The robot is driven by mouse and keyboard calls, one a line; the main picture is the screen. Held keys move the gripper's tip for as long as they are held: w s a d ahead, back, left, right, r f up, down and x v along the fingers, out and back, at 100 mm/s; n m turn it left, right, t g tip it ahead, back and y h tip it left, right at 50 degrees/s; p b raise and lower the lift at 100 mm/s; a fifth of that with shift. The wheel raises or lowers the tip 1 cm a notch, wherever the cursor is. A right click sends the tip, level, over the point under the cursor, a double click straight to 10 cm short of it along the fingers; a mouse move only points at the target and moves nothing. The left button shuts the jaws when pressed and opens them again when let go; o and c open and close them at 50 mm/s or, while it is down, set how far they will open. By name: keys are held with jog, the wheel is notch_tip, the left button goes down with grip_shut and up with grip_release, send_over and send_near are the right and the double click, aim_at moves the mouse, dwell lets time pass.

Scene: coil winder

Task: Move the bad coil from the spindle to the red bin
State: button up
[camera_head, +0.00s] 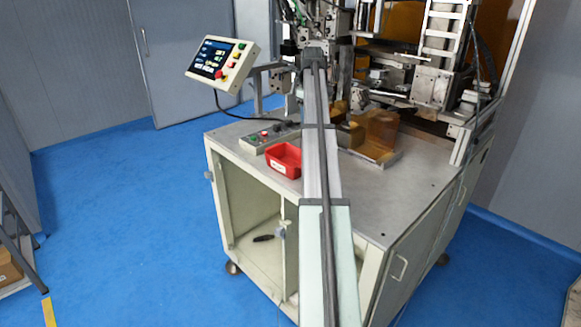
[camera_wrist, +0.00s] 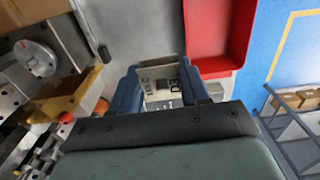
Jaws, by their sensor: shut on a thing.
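My gripper (camera_wrist: 165,92) has two blue fingers, which show in the wrist view. They are shut on a small pale piece with dark printed characters, the coil (camera_wrist: 162,74). The coil is partly hidden by the fingers. The red bin (camera_wrist: 248,32) is just right of and beyond the fingers in the wrist view, and the coil is outside its outline. In the head view the red bin (camera_head: 283,168) sits on the bench top, left of my arm. My gripper and the coil are hidden in the head view. The spindle cannot be made out clearly.
The grey bench top (camera_head: 385,190) is mostly clear at the front right. A button box (camera_head: 265,137) sits behind the bin, and amber blocks (camera_head: 375,140) stand right of my arm. A tilted control panel (camera_head: 222,62) stands at left. Winder machinery (camera_head: 430,80) fills the back.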

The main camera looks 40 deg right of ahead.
send_over(291, 159)
jog(key=s+a, duration=0.4)
jog(key=s, duration=0.1)
notch_tip(291, 159, down, 3)
jog(key=shift+w+a+f, duration=0.1)
jog(key=shift+w+f, duration=0.05)
jog(key=shift+f, duration=2.3)
jog(key=shift+w+a+f, duration=0.1)
jog(key=shift+w+f, duration=0.05)
jog(key=shift+f, duration=2.3)
jog(key=o, duration=1)
jog(key=shift+f, duration=0.15)
notch_tip(291, 159, up, 12)
jog(key=shift+r, duration=0.15)
